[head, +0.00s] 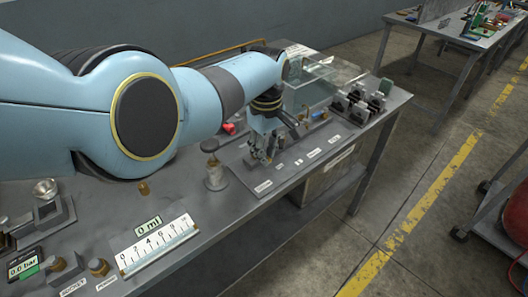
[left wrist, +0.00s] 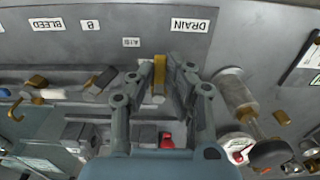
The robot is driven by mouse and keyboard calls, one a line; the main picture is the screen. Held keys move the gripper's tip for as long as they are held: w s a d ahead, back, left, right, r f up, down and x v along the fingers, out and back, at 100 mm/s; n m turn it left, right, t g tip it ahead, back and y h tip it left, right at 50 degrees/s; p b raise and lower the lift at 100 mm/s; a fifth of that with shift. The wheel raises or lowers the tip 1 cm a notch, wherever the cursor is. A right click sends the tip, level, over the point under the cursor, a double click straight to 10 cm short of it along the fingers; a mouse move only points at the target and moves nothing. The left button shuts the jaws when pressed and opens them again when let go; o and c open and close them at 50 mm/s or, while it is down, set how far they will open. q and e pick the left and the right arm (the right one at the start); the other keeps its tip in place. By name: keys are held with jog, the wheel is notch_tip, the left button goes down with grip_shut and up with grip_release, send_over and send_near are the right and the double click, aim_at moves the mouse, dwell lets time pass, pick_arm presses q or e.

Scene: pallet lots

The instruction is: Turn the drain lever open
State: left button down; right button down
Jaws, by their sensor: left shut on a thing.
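My left gripper (head: 265,158) is low over the labelled valve panel (head: 240,172) on the grey bench. In the left wrist view, the two fingers of the gripper (left wrist: 160,82) close from both sides on a brass-coloured lever (left wrist: 159,68). The lever stands near the DRAIN label (left wrist: 190,26), which appears upside down. In the head view the fingers hide the lever, and its turn angle is hard to tell. My right gripper is not in view.
A metal cylinder (head: 215,174) with a dark top stands close to the gripper. A clear tank (head: 308,92) and black blocks (head: 357,106) are behind. A 0 ml scale (head: 155,246) is nearer.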

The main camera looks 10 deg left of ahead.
pick_arm(q)
jog(key=shift+w, duration=0.1)
dwell(0.4)
jog(key=c, duration=1.3)
grip_release()
jog(key=shift+c, duration=0.2)
notch_tip(320, 180, up, 12)
